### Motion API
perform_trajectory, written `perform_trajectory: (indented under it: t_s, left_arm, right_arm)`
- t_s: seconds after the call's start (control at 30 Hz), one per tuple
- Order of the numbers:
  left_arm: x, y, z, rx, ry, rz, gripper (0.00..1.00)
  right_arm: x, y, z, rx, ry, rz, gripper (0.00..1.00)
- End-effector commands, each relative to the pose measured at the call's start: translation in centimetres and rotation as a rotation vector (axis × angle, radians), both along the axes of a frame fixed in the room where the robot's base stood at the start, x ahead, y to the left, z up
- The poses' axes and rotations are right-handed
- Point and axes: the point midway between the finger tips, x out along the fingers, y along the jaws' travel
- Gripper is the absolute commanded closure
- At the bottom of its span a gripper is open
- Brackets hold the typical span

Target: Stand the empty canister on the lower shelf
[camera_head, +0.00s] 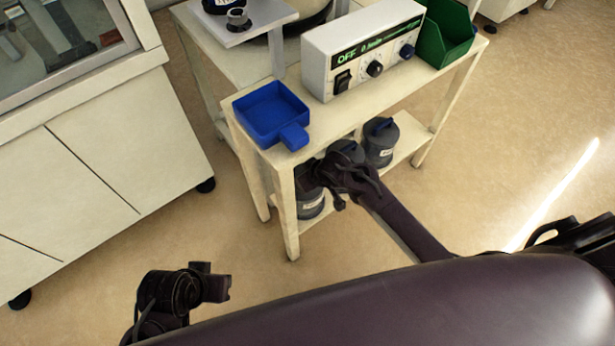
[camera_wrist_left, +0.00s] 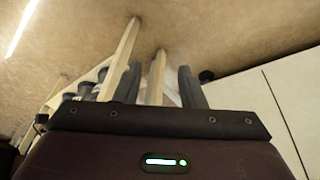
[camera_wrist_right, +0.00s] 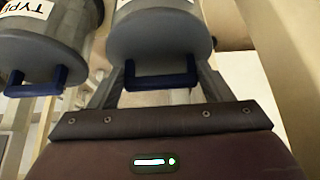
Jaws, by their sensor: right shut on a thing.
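My right gripper (camera_head: 322,172) reaches under the cart's top and is shut on the blue handle of a grey canister (camera_head: 311,204). In the right wrist view this canister (camera_wrist_right: 152,38) hangs between or stands below the fingers, its blue handle (camera_wrist_right: 160,82) at the fingertips. It is at the left end of the lower shelf (camera_head: 403,146), looking about upright; I cannot tell if its base touches. Two similar canisters, one in the middle (camera_head: 346,150) and one at right (camera_head: 380,148), stand on that shelf. My left gripper (camera_head: 218,282) is open and empty above the floor.
The cart top holds a blue tray (camera_head: 270,112), a white control box (camera_head: 362,50) reading OFF and a green bin (camera_head: 446,38). Cart legs (camera_head: 286,215) stand close beside the held canister. A white cabinet (camera_head: 110,150) is at left. The floor in front is clear.

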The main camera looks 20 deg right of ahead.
Motion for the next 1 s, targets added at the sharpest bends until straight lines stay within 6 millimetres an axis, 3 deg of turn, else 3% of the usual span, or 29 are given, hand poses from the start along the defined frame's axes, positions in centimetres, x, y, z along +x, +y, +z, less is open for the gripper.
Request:
perform_trajectory:
  t_s: [0.07,0.1,0.23,0.63,0.9,1.0]
  left_arm:
    - [0.0,0.0,-0.1,0.001,0.001,0.000,0.64]
    - [0.0,0.0,-0.1,0.002,0.000,-0.001,0.64]
    - [0.1,0.1,-0.1,0.004,-0.001,0.000,0.64]
    - [0.4,0.5,0.3,0.012,-0.001,0.004,0.64]
    - [-0.8,3.1,1.6,0.082,0.138,0.055,0.64]
    - [-0.9,3.6,0.1,0.095,0.169,0.070,0.64]
  right_arm:
    - [0.1,0.0,0.0,0.001,-0.004,0.000,0.93]
    - [0.0,0.0,-0.2,0.000,0.000,0.000,0.24]
    - [0.0,0.0,-0.2,0.000,0.000,0.000,0.07]
    - [-0.3,-0.1,0.7,0.000,0.000,-0.001,0.06]
    - [-2.8,-1.0,5.6,0.000,0.000,-0.001,0.06]
    - [-3.9,-1.4,7.6,0.000,0.000,0.000,0.06]
